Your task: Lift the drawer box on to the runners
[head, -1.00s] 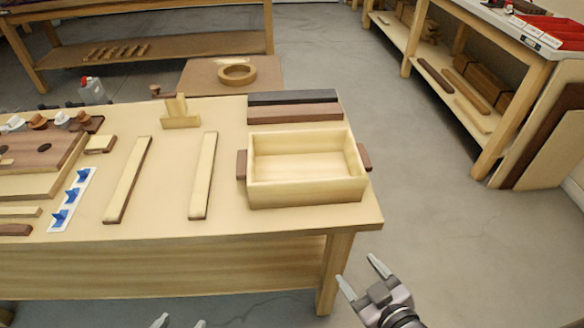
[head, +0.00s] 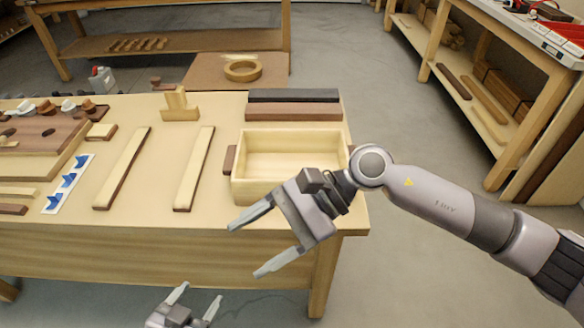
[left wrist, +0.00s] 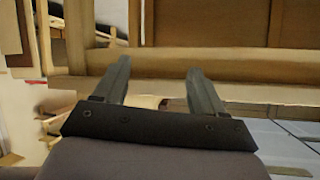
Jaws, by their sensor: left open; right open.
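The drawer box (head: 262,190) is a pale open wooden box with dark side handles. It sits at the right end of the bench (head: 150,240). Two parallel runners (head: 122,170) and (head: 195,170) lie on the bench left of the box. My right gripper (head: 252,250) is open and empty in front of the box's near right corner, hiding part of it and most of its right handle. My left gripper (head: 197,305) is open and empty, low in front of the bench; its spread fingers show in the left wrist view (left wrist: 155,90).
Dark wooden blocks (head: 293,104) lie behind the box. A stepped wooden piece (head: 180,106) stands behind the runners. A white strip with blue pieces (head: 68,183) and brown boards (head: 38,148) lie at the left. Bare bench top shows around the runners.

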